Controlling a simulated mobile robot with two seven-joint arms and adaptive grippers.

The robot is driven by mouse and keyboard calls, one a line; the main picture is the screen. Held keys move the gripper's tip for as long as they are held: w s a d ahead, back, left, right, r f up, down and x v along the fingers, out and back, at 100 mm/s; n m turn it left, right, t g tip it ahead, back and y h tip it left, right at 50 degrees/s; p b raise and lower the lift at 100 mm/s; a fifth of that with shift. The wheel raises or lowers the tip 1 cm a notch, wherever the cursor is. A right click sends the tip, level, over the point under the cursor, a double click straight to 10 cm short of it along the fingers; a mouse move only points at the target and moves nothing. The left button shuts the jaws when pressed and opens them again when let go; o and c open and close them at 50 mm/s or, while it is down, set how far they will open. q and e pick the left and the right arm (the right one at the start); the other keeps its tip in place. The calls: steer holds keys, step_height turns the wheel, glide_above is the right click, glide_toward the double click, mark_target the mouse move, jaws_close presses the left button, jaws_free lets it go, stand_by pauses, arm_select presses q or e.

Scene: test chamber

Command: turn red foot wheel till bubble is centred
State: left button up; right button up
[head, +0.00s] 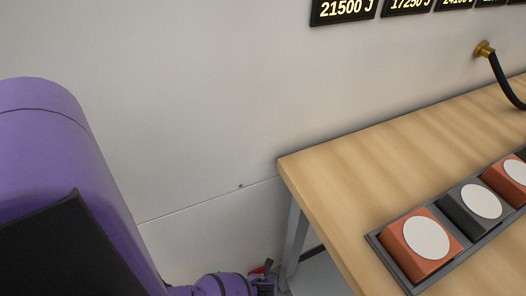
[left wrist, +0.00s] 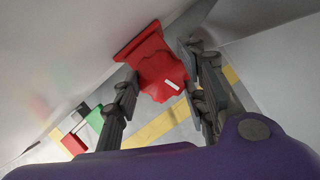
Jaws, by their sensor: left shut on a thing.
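The red foot wheel (left wrist: 150,58) has a wide flange and a white mark on its lobed part. It sits between the fingers of my left gripper (left wrist: 160,78) in the left wrist view, close to a pale wall. The left gripper is shut on it. In the head view the left gripper (head: 264,282) is at the bottom edge, low beside the table leg, and only a small bit of red shows there. No bubble shows in either view. My right gripper is not in view.
A wooden table (head: 330,180) fills the right, with a tray of orange and grey blocks (head: 425,240) on it. Lit energy displays (head: 345,8) hang on the wall. Green (left wrist: 95,119) and red (left wrist: 73,144) pieces lie beyond the left finger. Yellow stripes (left wrist: 160,124) mark the floor.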

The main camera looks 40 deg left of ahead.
arm_select(q)
steer(key=o, duration=0.7)
steer(key=shift+a, duration=0.25)
steer(key=o, duration=0.4)
steer(key=shift+d+r, duration=0.1)
steer(key=shift+d, duration=0.05)
steer(key=v, duration=1.1)
steer(key=shift+s+d+r, duration=0.1)
steer(key=shift+s+r, duration=0.1)
steer(key=shift+r, duration=0.15)
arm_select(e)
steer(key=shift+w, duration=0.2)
